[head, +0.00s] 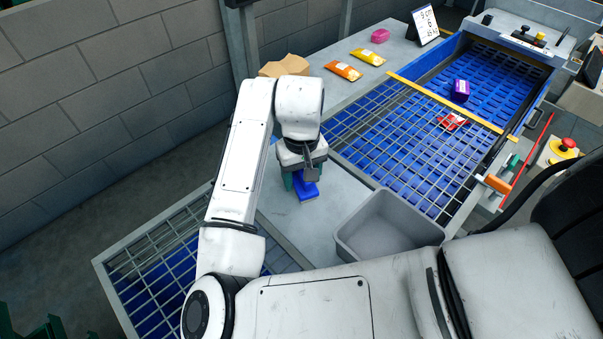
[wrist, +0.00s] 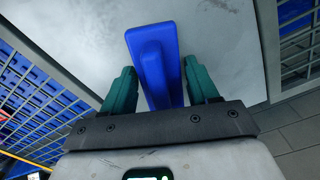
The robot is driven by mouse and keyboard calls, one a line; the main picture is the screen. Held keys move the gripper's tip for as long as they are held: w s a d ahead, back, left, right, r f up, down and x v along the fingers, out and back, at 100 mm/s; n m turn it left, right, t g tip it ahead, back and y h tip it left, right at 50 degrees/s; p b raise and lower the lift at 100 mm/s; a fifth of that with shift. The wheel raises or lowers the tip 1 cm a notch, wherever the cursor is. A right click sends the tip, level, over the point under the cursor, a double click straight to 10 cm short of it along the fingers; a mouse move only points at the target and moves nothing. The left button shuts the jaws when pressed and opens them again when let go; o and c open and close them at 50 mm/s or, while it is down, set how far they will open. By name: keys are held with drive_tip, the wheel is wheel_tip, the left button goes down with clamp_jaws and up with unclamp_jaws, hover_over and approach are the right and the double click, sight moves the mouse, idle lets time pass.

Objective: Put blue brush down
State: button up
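The blue brush (head: 305,189) is at the grey work surface (head: 335,195), below my gripper (head: 303,181) in the head view. In the wrist view, the brush (wrist: 152,45) lies between the two green fingers of my gripper (wrist: 160,78). The brush's head reaches out past the fingertips over the grey surface. I cannot tell whether its underside touches the surface. My gripper hides part of it in the head view.
A grey bin (head: 388,228) stands right of the brush. A metal grid over blue slats (head: 420,130) lies beyond, with a red packet (head: 452,121) and a purple package (head: 460,90). Orange (head: 343,71) and yellow (head: 367,56) packets lie at the back. Bare surface surrounds the brush.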

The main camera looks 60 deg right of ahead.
drive_tip(key=shift+o, duration=1.3)
wheel_tip(320, 180, up, 12)
drive_tip(key=shift+r+p, duration=0.2)
drive_tip(key=shift+p, duration=0.2)
